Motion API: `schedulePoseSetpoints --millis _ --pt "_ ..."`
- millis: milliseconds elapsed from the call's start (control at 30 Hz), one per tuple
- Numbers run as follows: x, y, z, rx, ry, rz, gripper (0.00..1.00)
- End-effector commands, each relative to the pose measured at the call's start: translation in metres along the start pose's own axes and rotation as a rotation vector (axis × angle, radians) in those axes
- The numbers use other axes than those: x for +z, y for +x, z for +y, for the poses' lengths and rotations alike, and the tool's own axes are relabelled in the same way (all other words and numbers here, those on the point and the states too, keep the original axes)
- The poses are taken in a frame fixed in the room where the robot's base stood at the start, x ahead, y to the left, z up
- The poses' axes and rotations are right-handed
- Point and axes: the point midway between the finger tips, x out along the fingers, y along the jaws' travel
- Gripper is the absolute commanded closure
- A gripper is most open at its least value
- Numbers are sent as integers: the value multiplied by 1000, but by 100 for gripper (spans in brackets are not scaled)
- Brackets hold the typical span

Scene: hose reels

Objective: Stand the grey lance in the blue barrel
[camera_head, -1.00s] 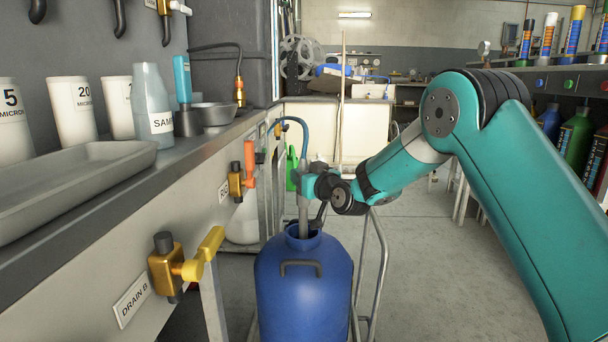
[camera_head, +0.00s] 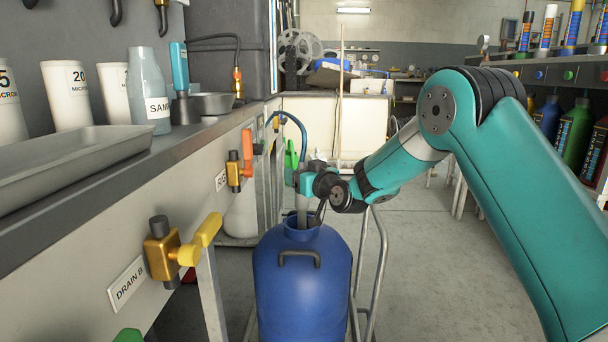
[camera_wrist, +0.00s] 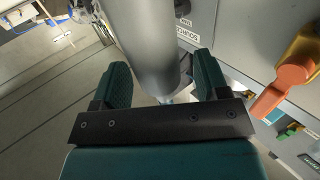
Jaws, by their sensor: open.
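The grey lance (camera_head: 302,216) stands roughly upright with its lower end inside the neck of the blue barrel (camera_head: 303,290). A blue hose (camera_head: 297,121) curves off above it. The lance's lower part is hidden inside the barrel. My gripper (camera_head: 307,183) is at the lance's upper part, above the barrel mouth. In the wrist view the lance (camera_wrist: 152,45) runs between the two open fingers of my gripper (camera_wrist: 160,72), with a gap visible on each side.
A bench with a grey tray (camera_head: 62,160), bottles and a yellow-handled drain valve (camera_head: 175,250) runs along the left. A metal trolley frame (camera_head: 378,265) is by the barrel. The floor (camera_head: 430,270) is clear to the right, partly behind my arm.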

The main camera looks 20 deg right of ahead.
Motion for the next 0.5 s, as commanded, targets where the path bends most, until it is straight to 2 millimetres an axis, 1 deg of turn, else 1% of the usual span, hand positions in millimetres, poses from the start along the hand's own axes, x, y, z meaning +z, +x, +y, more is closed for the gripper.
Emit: schedulePoseSetpoints --millis 67,167,267,367,500 --pt "0 -2 0 0 0 -1 32" --pt "-1 -10 0 -1 0 -1 32" --pt "-2 -26 1 1 2 -2 32" --pt "-1 -50 2 2 2 -3 32" --pt "0 -87 2 5 3 -1 32"
